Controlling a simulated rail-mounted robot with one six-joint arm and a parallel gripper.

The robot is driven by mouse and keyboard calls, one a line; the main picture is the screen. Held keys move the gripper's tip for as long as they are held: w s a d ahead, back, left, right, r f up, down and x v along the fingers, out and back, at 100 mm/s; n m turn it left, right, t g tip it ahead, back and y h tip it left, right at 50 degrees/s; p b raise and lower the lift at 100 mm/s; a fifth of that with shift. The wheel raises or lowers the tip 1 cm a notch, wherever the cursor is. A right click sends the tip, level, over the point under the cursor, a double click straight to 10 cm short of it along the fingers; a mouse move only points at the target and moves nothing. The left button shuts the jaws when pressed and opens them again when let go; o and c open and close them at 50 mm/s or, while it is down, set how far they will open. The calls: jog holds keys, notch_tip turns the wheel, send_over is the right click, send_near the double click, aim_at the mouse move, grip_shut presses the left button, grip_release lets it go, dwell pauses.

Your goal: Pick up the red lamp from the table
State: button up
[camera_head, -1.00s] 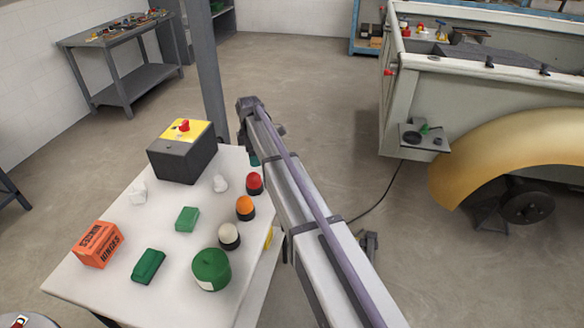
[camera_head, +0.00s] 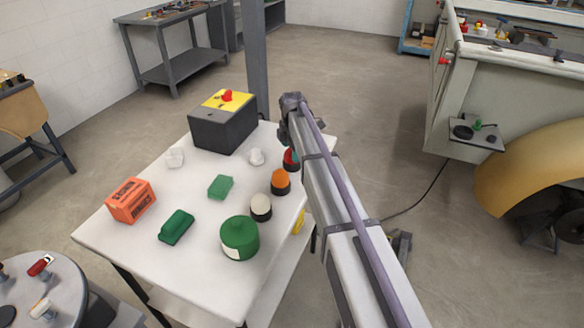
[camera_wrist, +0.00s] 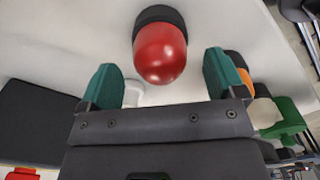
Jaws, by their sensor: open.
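The red lamp (camera_wrist: 160,54), a red dome on a black base, stands on the white table (camera_head: 110,238). In the wrist view it lies just ahead of my gripper (camera_wrist: 165,82), roughly between the lines of its two teal fingers. The fingers are apart and nothing is clamped between them. In the head view the red lamp (camera_head: 289,158) shows only in part at the table's right edge, mostly hidden by my arm. My fingers are largely hidden there too.
An orange lamp (camera_head: 280,180) and a white lamp (camera_head: 261,206) stand in a row nearer the camera, with a green canister (camera_head: 240,238). A black box with a red button (camera_head: 223,122) stands at the back. Orange box (camera_head: 130,200) and green blocks lie left.

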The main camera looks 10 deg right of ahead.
notch_tip(320, 180, down, 3)
jog(key=shift+r+b, duration=0.15)
jog(key=shift+b, duration=0.35)
jog(key=shift+r, duration=0.25)
jog(key=c, duration=1.1)
